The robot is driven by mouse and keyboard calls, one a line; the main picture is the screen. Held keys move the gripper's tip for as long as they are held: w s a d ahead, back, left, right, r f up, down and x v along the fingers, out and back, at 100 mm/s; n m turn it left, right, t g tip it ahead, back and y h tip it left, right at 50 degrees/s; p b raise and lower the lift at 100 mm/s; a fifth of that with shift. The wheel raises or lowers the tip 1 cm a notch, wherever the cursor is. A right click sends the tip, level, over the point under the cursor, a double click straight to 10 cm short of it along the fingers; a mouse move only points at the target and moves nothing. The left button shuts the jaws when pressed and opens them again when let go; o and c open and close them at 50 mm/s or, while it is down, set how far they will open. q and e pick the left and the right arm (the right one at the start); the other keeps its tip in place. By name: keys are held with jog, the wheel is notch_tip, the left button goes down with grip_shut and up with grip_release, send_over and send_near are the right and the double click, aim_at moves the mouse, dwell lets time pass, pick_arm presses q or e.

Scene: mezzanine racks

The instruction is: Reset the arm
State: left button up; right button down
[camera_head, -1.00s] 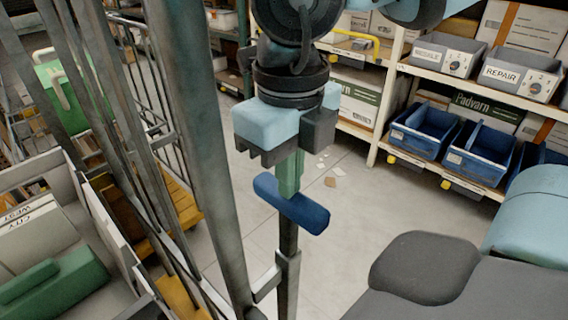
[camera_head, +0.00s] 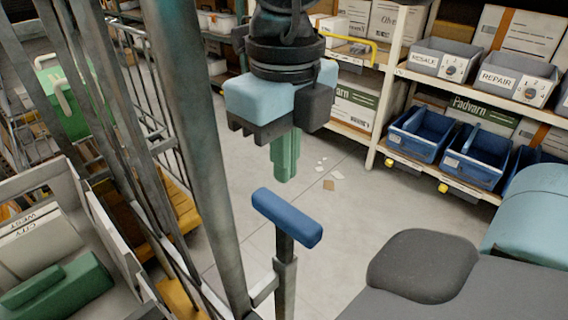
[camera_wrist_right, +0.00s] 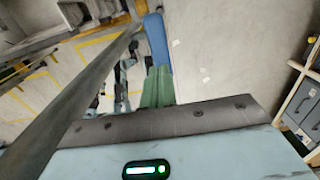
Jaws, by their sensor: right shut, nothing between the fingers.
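My right gripper (camera_head: 285,178) hangs in the middle of the head view, with its green fingers pointing down. The fingers are shut together with nothing between them. A blue handle (camera_head: 287,217) on top of a dark upright post is just below the fingertips in the head view, with a small gap showing. In the right wrist view, the green fingers (camera_wrist_right: 158,88) show in front of the blue handle (camera_wrist_right: 157,42), which lies beyond their tips. My left gripper is in neither view.
A thick grey upright (camera_head: 198,150) and cage bars stand left of my right gripper. A box with a green item (camera_head: 60,285) is at lower left. Racks at right hold grey bins (camera_head: 515,85) and blue bins (camera_head: 420,132). Paper scraps (camera_head: 328,184) lie on open floor.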

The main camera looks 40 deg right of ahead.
jog(key=shift+r+p, duration=0.3)
jog(key=shift+r, duration=0.55)
